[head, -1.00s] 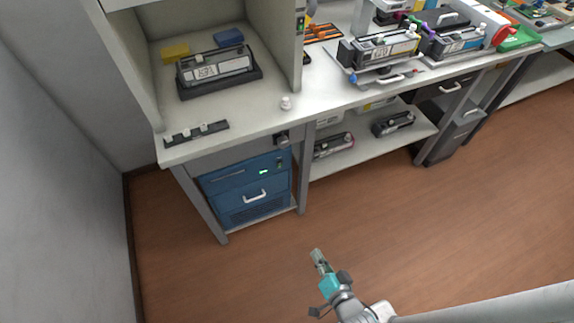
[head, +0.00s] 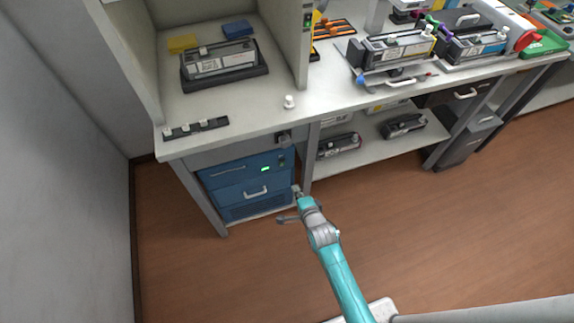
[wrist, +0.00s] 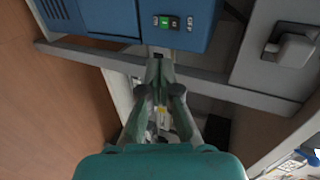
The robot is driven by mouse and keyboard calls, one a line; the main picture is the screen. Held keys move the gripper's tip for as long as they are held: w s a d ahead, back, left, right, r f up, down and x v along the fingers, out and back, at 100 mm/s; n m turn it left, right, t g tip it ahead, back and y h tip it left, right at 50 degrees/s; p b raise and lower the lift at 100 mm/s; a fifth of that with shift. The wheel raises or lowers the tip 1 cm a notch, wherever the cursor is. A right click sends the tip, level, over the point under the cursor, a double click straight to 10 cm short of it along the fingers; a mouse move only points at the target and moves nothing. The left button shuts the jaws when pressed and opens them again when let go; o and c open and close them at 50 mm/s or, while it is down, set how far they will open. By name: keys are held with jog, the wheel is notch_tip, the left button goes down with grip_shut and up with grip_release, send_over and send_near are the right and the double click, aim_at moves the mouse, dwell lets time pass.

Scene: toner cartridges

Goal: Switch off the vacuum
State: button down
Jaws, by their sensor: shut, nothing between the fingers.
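In the head view my gripper (head: 299,194) is low at the unit's right side.
A bench leg (head: 305,160) stands right of the unit. Cartridges lie on the lower shelf (head: 365,150). The floor in front is clear.

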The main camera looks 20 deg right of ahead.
jog(key=shift+w, duration=0.15)
send_near(283, 161)
jog(key=w+f, duration=0.3)
jog(key=w, duration=0.1)
jog(key=shift+w+f, duration=0.15)
jog(key=shift+f, duration=0.25)
jog(key=shift+w, duration=0.9)
jog(key=shift+r, duration=0.1)
jog(key=shift+w+r, duration=0.15)
jog(key=shift+w, duration=0.25)
jog(key=shift+s, duration=0.1)
jog(key=shift+r, duration=0.1)
jog(key=shift+r, duration=0.6)
